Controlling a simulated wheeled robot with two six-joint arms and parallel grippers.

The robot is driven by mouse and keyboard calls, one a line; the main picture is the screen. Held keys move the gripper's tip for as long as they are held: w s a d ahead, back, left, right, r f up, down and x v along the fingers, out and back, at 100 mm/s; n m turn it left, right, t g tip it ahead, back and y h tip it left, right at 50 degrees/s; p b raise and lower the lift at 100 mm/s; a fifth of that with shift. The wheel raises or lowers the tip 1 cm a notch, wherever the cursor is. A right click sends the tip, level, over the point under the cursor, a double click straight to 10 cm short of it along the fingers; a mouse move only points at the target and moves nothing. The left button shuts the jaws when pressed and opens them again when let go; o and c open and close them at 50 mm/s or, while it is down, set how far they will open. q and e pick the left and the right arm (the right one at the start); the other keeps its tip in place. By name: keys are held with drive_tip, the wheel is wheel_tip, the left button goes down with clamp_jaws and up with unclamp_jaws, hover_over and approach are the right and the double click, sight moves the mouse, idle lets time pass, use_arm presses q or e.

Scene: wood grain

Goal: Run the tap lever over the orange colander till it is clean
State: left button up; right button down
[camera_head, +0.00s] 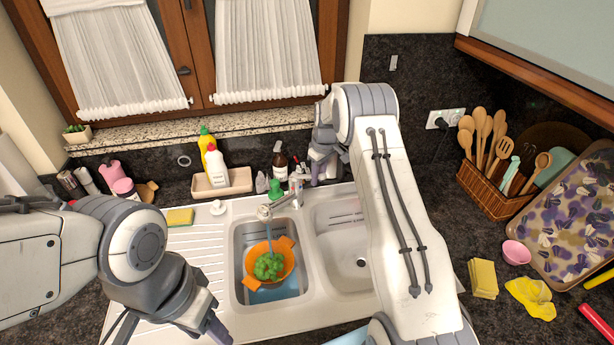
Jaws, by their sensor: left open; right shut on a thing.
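The orange colander (286,262) sits in the left sink basin and holds green, lumpy food (268,266). The tap (280,204) reaches over that basin, and a bluish stream of water (268,236) falls from its spout into the colander. My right gripper (303,175) is behind the sink at the tap lever (296,182), shut on it; the fingers are small and partly hidden by my arm. My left gripper (217,334) is open and empty over the drainboard at the front left of the sink, apart from the colander.
The right basin (338,240) is empty, with my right arm across it. A caddy (222,184) with bottles stands behind the sink. A sponge (180,217) lies at the left. A utensil basket (490,188), yellow sponges (482,278) and a yellow cloth (531,297) are on the right counter.

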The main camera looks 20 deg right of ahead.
drive_tip(key=c, duration=0.7)
unclamp_jaws()
drive_tip(key=shift+r, duration=0.1)
drive_tip(key=shift+r, duration=0.2)
drive_tip(key=r+b, duration=0.1)
drive_tip(key=r, duration=0.2)
drive_tip(key=r+b, duration=0.2)
drive_tip(key=r, duration=0.1)
drive_tip(key=s+r+b, duration=0.1)
drive_tip(key=r, duration=0.2)
drive_tip(key=shift+s+d+r, duration=0.1)
drive_tip(key=shift+d+r, duration=0.05)
drive_tip(key=shift+d, duration=0.15)
drive_tip(key=shift+r, duration=0.3)
